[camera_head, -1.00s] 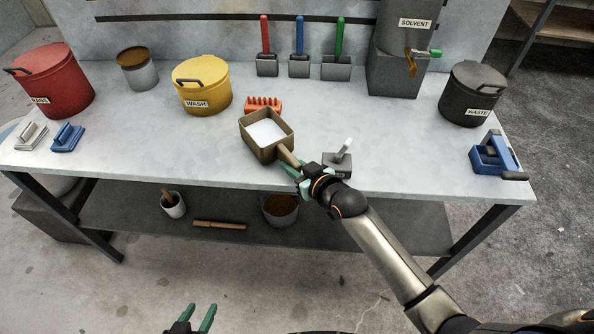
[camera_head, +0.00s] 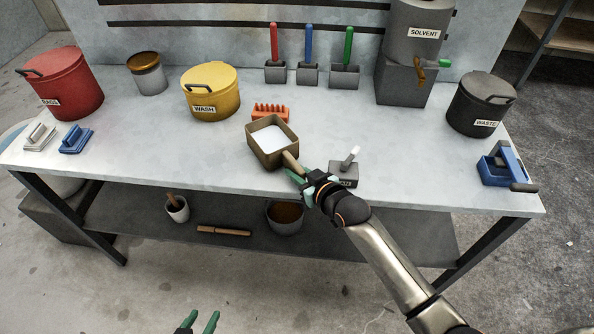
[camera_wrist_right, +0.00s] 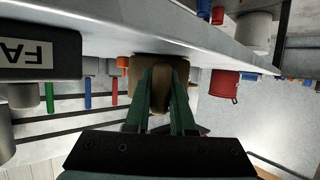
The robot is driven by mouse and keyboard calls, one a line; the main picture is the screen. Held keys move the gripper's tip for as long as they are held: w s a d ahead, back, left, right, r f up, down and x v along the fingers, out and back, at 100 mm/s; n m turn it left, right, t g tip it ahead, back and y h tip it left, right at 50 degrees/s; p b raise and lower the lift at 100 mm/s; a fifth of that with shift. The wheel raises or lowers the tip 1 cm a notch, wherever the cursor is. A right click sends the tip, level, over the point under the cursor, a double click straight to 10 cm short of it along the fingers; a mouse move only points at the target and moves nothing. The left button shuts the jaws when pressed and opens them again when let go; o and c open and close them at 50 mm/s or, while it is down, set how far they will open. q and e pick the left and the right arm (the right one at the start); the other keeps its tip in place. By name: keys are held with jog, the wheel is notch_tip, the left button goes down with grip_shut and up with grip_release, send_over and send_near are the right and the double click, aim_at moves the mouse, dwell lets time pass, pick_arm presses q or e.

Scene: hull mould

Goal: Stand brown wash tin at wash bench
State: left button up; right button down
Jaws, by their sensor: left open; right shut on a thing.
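The brown wash tin (camera_head: 256,150) is a square open box with pale contents, over the middle of the wash bench (camera_head: 215,168). Its handle (camera_head: 291,161) points toward the front right. My right gripper (camera_head: 299,173) is shut on that handle. The tin looks about level; whether its base touches the bench I cannot tell. In the right wrist view the green fingers (camera_wrist_right: 162,98) close around the brown handle (camera_wrist_right: 161,88), with the tin (camera_wrist_right: 133,62) mostly hidden behind them. My left gripper (camera_head: 198,322) is open and empty at the bottom edge, low in front of the bench.
An orange rack (camera_head: 270,112) stands just behind the tin. A small grey switch block (camera_head: 344,176) is close right of my right gripper. A yellow WASH bucket (camera_head: 211,98) stands behind left, a black WASTE bin (camera_head: 476,108) at right. The bench's left front is clear.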

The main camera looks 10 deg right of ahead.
jog(key=shift+f, duration=0.1)
jog(key=c, duration=0.7)
grip_release()
jog(key=shift+f, duration=0.2)
jog(key=v, duration=1.3)
jog(key=s+d+f+g+h, duration=0.1)
jog(key=s+f, duration=0.4)
jog(key=s+d+f+m+g, duration=0.1)
jog(key=s+f, duration=0.4)
jog(key=f, duration=0.1)
jog(key=s+d+f+m+g+h+p, duration=0.1)
jog(key=s+f, duration=0.4)
jog(key=s, duration=0.1)
jog(key=shift+d+f+h, duration=0.2)
jog(key=shift+f+h, duration=0.1)
jog(key=shift+f, duration=0.1)
